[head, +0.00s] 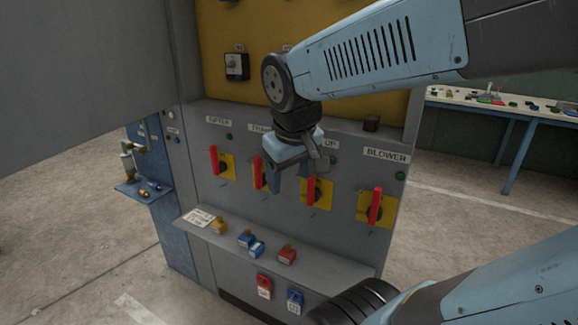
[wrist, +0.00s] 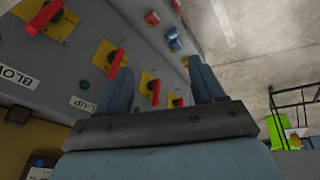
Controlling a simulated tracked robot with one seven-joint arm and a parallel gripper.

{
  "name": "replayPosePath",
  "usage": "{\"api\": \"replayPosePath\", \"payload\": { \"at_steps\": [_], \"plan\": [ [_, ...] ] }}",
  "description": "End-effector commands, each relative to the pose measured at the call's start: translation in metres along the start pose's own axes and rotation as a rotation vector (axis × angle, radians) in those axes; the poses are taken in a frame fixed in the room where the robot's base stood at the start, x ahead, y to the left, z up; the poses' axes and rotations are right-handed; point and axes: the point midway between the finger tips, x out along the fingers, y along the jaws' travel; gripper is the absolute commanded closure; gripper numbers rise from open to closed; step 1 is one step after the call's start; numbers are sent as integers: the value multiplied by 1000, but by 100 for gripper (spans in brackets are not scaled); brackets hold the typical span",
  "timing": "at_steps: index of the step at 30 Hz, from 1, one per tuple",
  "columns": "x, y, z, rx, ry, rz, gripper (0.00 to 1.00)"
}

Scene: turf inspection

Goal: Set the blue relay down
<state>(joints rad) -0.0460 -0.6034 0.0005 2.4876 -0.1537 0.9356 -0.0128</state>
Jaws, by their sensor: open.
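Two small blue blocks, one (head: 246,240) just left of and behind the other (head: 257,250), lie on the grey cabinet's narrow shelf (head: 330,267). I cannot tell which is the blue relay. Blue pieces (wrist: 173,38) also show small in the wrist view. My gripper (head: 291,178) is in front of the switch panel, above the shelf and apart from the blue blocks. Its fingers (wrist: 163,86) are spread with nothing between them; the panel's switches show behind them.
A red block (head: 287,255), a yellow block (head: 218,227) and a label card (head: 198,218) share the shelf. Red-handled switches (head: 375,207) stick out above it. Red (head: 263,287) and blue (head: 294,301) tags hang below its edge. A workbench (head: 510,108) stands back right.

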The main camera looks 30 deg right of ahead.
Motion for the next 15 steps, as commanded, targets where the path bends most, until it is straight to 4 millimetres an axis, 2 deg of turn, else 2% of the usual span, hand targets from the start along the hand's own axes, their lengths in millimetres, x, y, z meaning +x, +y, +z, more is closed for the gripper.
{"api": "replayPosePath", "payload": {
  "at_steps": [3, 8, 11, 15],
  "plan": [
    [-19, -2, 6, 82, 85, -46, 32],
    [-34, -10, 8, 142, 151, -86, 32],
    [-36, -11, 8, 154, 164, -96, 22],
    [-29, -10, -3, 138, 147, -105, 9]
  ]
}}
